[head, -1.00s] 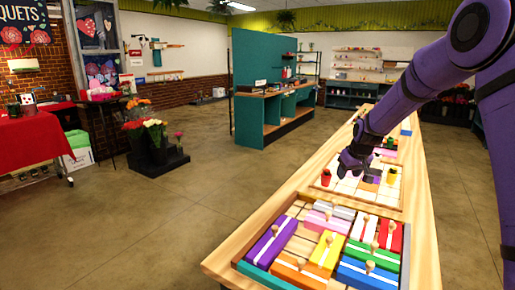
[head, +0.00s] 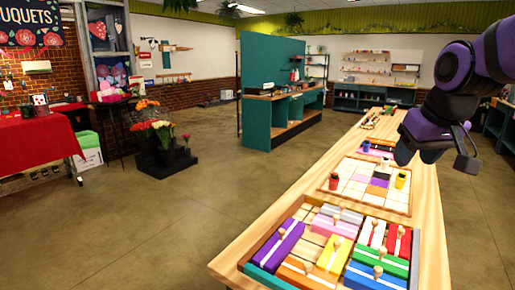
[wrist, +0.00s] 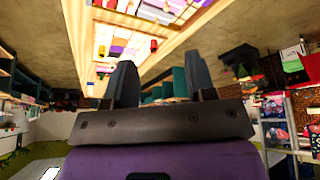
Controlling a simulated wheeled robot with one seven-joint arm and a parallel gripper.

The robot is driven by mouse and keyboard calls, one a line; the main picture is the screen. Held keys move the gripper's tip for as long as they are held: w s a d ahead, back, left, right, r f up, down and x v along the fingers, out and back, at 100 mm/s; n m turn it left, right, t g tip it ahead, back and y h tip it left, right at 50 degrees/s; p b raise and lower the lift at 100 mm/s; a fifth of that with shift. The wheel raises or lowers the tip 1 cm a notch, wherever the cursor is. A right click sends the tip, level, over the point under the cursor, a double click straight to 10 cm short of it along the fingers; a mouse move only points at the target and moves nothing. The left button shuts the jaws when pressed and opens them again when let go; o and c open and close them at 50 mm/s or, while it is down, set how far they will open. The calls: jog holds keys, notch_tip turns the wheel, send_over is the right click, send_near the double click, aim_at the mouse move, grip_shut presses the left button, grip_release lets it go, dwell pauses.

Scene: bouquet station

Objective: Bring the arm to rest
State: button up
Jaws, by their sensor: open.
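My purple arm is folded back at the upper right of the head view. My gripper (head: 467,150) is raised above the right edge of the wooden table (head: 428,240). In the wrist view my gripper (wrist: 160,85) shows two dark fingers standing well apart with nothing between them. It touches nothing on the table.
A tray (head: 256,272) of coloured blocks with knobs sits at the table's near end. Behind it lies a pale grid board (head: 340,186) with a red peg (head: 335,181) and a yellow peg (head: 400,180). A teal partition (head: 266,62) stands beyond.

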jog(key=s+f, duration=0.1)
jog(key=s, duration=1.5)
jog(key=shift+s+f+m, duration=0.15)
jog(key=shift+s+m, duration=0.05)
jog(key=shift+m, duration=0.2)
